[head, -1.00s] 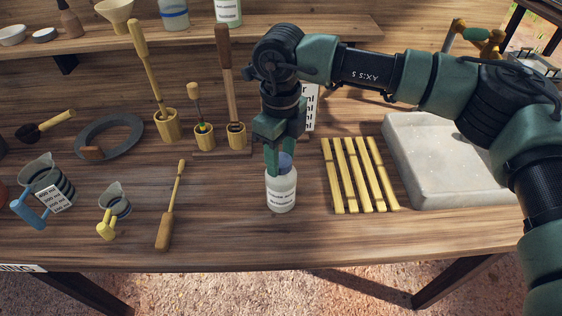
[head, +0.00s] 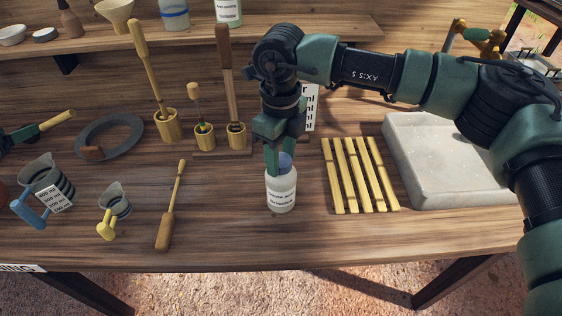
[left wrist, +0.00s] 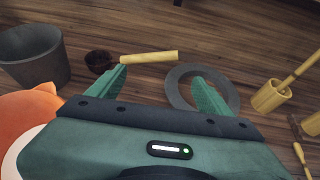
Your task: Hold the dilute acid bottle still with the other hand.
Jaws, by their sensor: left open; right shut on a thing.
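A white bottle (head: 281,192) with a blue cap (head: 285,162) and a small label stands upright near the middle of the table, toward the front; I take it as the dilute acid bottle, though its label is too small to read surely. My right gripper (head: 281,152) points down from above and is shut on the blue cap. My left gripper (head: 33,131) shows only in part at the left edge of the head view, far from the bottle. In the left wrist view its fingers (left wrist: 158,82) are spread with nothing between them, and the bottle is out of sight.
A dark-headed brush (left wrist: 150,57) and a grey ring (head: 110,137) lie near my left gripper. A yellow slatted rack (head: 360,175) and stone tray (head: 440,190) are right.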

